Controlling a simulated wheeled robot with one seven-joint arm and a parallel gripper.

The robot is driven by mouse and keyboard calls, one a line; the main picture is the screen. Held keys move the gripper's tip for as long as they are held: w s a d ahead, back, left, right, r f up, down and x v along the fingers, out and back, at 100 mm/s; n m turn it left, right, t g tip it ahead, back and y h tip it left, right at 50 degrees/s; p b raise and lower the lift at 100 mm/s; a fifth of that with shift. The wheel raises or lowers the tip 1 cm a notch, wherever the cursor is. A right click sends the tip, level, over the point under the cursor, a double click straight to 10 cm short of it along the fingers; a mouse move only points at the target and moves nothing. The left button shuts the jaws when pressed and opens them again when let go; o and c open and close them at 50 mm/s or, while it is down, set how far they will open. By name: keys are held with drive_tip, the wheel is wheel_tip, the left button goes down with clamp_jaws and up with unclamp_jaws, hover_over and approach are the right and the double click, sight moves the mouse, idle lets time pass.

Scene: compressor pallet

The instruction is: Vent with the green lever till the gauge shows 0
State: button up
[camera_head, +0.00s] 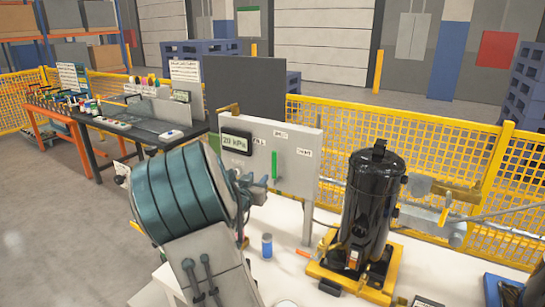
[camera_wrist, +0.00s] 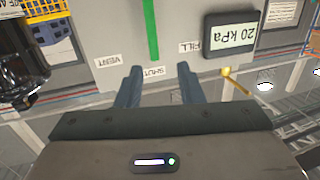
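The green lever (camera_head: 274,165) stands upright on the pale panel (camera_head: 301,185), pointing at the SHUT label (camera_head: 280,134). The gauge (camera_head: 236,143) left of it reads 20 kPa; the same reading shows upside down in the wrist view (camera_wrist: 231,35). My gripper (camera_head: 264,183) is in front of the panel near the lever's lower part. In the wrist view my gripper (camera_wrist: 158,78) has its fingers apart with nothing between them that I can see clearly. The lever (camera_wrist: 151,30) lines up with the gap, its end near the SHUT label (camera_wrist: 153,72). Contact cannot be told.
The FILL label (camera_wrist: 189,47) and VENT label (camera_wrist: 108,61) flank SHUT. A black compressor (camera_head: 373,205) on a yellow base stands right of the panel. A blue-capped canister (camera_head: 267,247) stands on the white pallet below. Yellow mesh fencing (camera_head: 440,150) runs behind.

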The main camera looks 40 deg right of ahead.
sight(273, 159)
drive_tip(key=shift+h, duration=0.5)
drive_tip(key=p+x, duration=0.1)
drive_tip(key=x, duration=0.3)
drive_tip(key=p+x, duration=0.1)
drive_tip(key=x, duration=0.4)
drive_tip(key=p+x, duration=0.1)
drive_tip(key=x, duration=0.4)
drive_tip(key=shift+s+d+r, duration=0.2)
drive_tip(key=shift+s+d, duration=0.1)
drive_tip(key=shift+d, duration=0.1)
clamp_jaws()
